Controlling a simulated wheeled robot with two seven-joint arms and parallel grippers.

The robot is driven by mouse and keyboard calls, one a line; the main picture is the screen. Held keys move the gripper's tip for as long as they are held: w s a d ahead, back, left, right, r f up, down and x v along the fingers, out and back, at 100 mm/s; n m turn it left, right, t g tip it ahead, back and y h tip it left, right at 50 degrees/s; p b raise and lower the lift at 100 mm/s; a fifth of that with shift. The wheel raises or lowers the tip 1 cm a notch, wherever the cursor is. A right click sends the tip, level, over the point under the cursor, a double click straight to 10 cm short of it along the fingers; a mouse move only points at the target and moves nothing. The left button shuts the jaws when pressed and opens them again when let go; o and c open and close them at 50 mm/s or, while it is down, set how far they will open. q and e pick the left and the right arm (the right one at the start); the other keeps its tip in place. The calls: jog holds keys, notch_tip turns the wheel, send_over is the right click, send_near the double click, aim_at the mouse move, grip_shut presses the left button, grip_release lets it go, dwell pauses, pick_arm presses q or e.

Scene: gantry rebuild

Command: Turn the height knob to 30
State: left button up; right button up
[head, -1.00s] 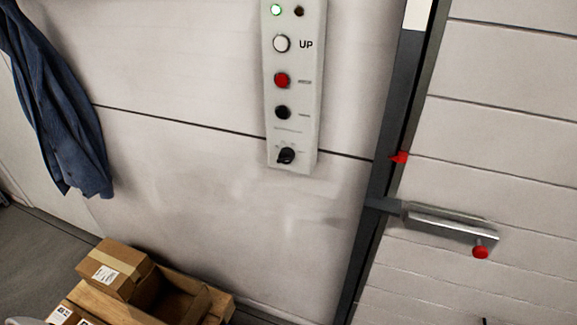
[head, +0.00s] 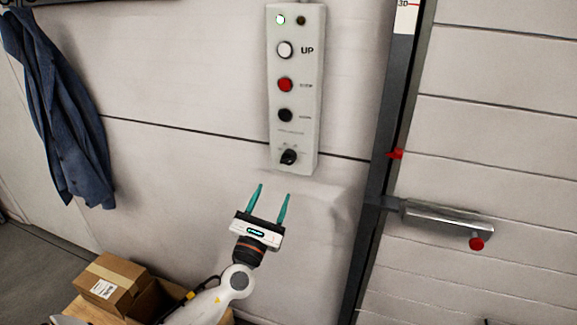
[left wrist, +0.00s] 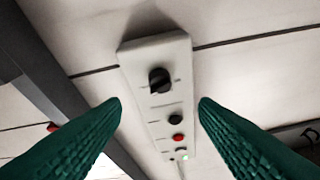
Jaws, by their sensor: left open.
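The height knob (head: 288,157) is a black rotary knob at the bottom of the pale grey control panel (head: 308,110) on the wall. The marks around it are too small to read. In the left wrist view the knob (left wrist: 160,80) shows between and beyond my green fingers. My left gripper (head: 274,190) is open and empty, below the panel and slightly left of the knob, pointing up toward it and not touching it. My right gripper is not in view.
Above the knob are a black button (head: 285,115), a red button (head: 285,84), a white UP button (head: 285,49) and a lit green lamp (head: 280,20). A dark post with a red pointer (head: 396,153) stands right. Cardboard boxes (head: 112,284) sit lower left; a blue jacket (head: 62,110) hangs left.

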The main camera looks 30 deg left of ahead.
aim_at(286, 162)
pick_arm(q)
jog(key=p+x, duration=0.2)
jog(key=x, duration=0.7)
jog(key=shift+w+a, duration=0.1)
jog(key=shift+w, duration=0.1)
jog(key=shift+w+a+r, duration=0.1)
jog(key=shift+w+r, duration=0.05)
jog(key=shift+w, duration=0.35)
jog(key=c, duration=1)
jog(key=shift+o, duration=0.2)
